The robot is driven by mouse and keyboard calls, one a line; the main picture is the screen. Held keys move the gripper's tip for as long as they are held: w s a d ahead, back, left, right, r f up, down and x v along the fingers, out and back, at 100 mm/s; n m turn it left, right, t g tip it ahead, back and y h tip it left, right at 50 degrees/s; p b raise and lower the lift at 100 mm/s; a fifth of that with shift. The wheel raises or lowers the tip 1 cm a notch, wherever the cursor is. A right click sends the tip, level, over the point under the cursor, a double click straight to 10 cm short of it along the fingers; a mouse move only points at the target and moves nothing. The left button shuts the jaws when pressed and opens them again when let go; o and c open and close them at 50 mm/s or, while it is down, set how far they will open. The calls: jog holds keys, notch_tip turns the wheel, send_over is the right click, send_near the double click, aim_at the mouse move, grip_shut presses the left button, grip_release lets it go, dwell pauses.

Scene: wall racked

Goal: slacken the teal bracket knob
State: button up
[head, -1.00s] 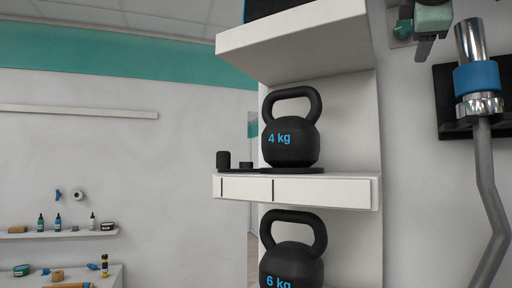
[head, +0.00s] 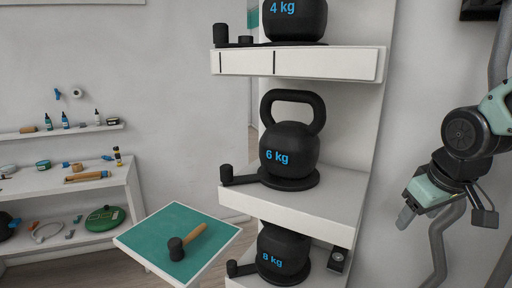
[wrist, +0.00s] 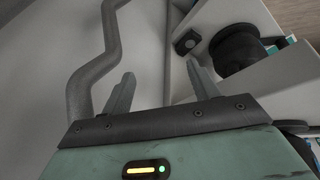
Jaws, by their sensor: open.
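I cannot make out a teal knob on a bracket in either current view. My gripper (head: 407,214) hangs at the right of the head view, with its fingers pointing down and to the left, right of the kettlebell shelves. In the wrist view its two fingers (wrist: 160,78) stand apart with nothing between them. A small dark box with a round grey part (head: 337,259) is at the right end of the lowest shelf. It also shows in the wrist view (wrist: 186,42), beyond the right finger and apart from it.
A grey bent bar (head: 437,245) hangs behind my gripper and passes by the left finger in the wrist view (wrist: 90,72). Shelves (head: 300,205) hold black kettlebells (head: 290,150). A teal-topped table (head: 160,232) with a mallet (head: 190,241) stands left. The wall between shelves and bar is clear.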

jog(key=s+f+m+g, duration=0.2)
jog(key=s+f+m, duration=0.1)
jog(key=s+f, duration=0.5)
jog(key=s+a+f+n+b, duration=0.2)
jog(key=s+a+b, duration=0.1)
jog(key=a, duration=0.3)
jog(key=s+a+f+n+g+b, duration=0.1)
jog(key=s+a+f+n+b, duration=0.2)
jog(key=s+a+b, duration=0.1)
jog(key=s+a+f+n+g+y+b, duration=0.1)
jog(key=s+a+f+n+b, duration=0.1)
jog(key=a, duration=0.6)
jog(key=s+f+b, duration=0.1)
jog(key=s+b, duration=0.1)
jog(key=s, duration=0.1)
jog(key=shift+s+f+n, duration=0.2)
jog(key=shift+s+n, duration=0.1)
jog(key=shift+n, duration=0.1)
jog(key=shift+r, duration=0.1)
